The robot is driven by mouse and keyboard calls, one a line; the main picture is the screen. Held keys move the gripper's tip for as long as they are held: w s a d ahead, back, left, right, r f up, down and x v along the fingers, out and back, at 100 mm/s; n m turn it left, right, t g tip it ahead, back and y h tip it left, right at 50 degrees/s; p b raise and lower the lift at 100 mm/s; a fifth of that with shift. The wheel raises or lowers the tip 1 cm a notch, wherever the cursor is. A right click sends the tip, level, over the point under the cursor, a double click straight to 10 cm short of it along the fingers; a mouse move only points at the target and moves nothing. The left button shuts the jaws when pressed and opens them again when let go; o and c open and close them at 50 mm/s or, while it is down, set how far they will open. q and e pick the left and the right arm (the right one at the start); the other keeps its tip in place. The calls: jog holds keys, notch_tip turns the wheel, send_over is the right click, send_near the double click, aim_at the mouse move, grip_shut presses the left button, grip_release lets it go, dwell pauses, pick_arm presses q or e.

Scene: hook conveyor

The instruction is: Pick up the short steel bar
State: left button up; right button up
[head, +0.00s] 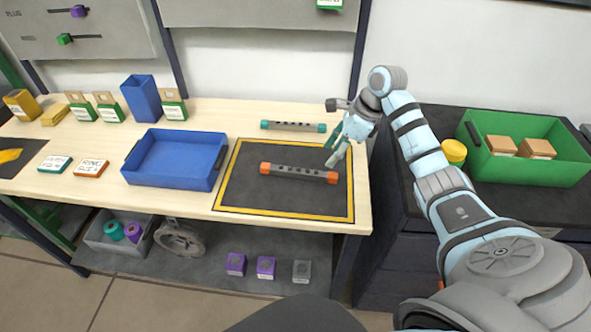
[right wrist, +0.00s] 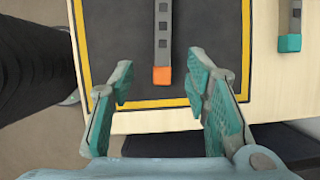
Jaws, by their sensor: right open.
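A grey bar with orange ends (head: 300,172) lies on the dark mat. A similar grey bar with teal ends (head: 293,126) lies on the wood behind the mat. I cannot tell for sure which one is called short. My right gripper (head: 338,146) is open and empty, above the mat's right edge near the right ends of both bars. In the right wrist view, the open fingers (right wrist: 160,88) stand either side of the orange end (right wrist: 161,76), apart from it; the teal-ended bar (right wrist: 290,42) is off to the right. My left gripper is out of view.
A blue tray (head: 175,152) stands left of the yellow-edged mat (head: 237,192). A blue bin (head: 141,98) and several labelled blocks stand further left. A green crate (head: 570,165) with boxes and a yellow cylinder (head: 454,152) are on the dark cabinet at right.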

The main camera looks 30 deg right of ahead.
aim_at(314, 173)
jog(key=x, duration=0.3)
jog(key=shift+s+a+f, duration=0.1)
jog(key=shift+s+f, duration=0.05)
jog(key=shift+s, duration=0.1)
jog(key=w+f, duration=0.1)
jog(key=w+a+f, duration=0.1)
jog(key=f, duration=0.1)
jog(key=w+a+f, duration=0.1)
jog(key=f, duration=0.1)
jog(key=shift+w+f, duration=0.1)
jog(key=shift+f, duration=0.15)
jog(key=shift+c, duration=0.4)
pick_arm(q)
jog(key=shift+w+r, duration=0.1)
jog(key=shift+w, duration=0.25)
pick_arm(e)
grip_shut()
